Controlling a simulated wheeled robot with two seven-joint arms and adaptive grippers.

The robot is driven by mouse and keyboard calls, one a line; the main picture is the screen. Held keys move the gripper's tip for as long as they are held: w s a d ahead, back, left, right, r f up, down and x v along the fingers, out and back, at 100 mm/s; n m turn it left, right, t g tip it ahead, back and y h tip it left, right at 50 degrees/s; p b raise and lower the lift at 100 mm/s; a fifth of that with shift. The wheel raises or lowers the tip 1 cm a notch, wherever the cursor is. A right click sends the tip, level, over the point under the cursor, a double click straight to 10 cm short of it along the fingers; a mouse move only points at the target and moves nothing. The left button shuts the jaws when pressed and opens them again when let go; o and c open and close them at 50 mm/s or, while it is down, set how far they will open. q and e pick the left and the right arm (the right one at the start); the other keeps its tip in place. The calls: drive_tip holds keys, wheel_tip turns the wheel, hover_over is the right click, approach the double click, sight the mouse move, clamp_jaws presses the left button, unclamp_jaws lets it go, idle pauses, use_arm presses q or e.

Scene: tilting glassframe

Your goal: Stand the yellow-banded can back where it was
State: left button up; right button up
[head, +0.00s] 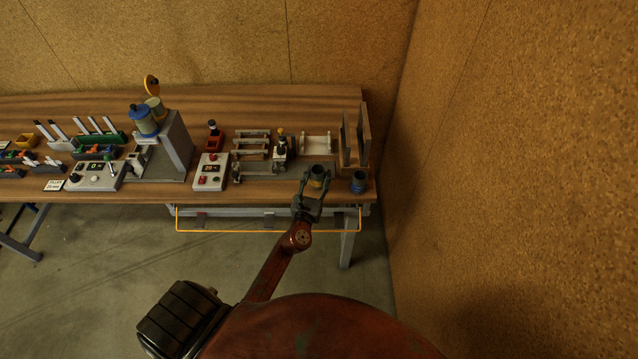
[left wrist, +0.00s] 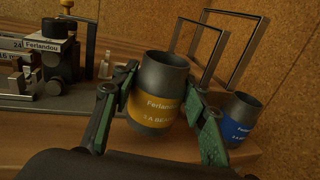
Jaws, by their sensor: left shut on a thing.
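The yellow-banded can (head: 317,178) is dark grey and open at the top. In the left wrist view the can (left wrist: 160,90) is tilted a little and sits between the two green-padded fingers. My left gripper (head: 312,186) is shut on it at the table's front right. I cannot tell whether the can's base touches the table. A blue-banded can (head: 359,183) stands upright just to the right, and it also shows in the left wrist view (left wrist: 238,118). My right gripper is not in view.
Glass frames (head: 356,138) stand upright behind the cans. A metal fixture (head: 283,147) and a white control box (head: 211,172) are to the left on the wooden table (head: 240,100). A cork wall (head: 520,150) rises at the right. An orange rail (head: 250,230) runs below the front edge.

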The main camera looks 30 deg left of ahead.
sight(319, 181)
use_arm(q)
drive_tip(key=f+b, duration=0.3)
drive_tip(key=shift+w+f, duration=0.2)
drive_tip(key=shift+w, duration=0.1)
drive_tip(key=shift+f, duration=0.25)
drive_tip(key=shift+r, duration=0.1)
drive_tip(key=shift+f+b, duration=0.2)
drive_tip(key=shift+b, duration=0.15)
drive_tip(key=o, duration=1)
drive_tip(key=shift+c, duration=0.2)
drive_tip(key=o, duration=0.3)
drive_tip(key=shift+o, duration=0.2)
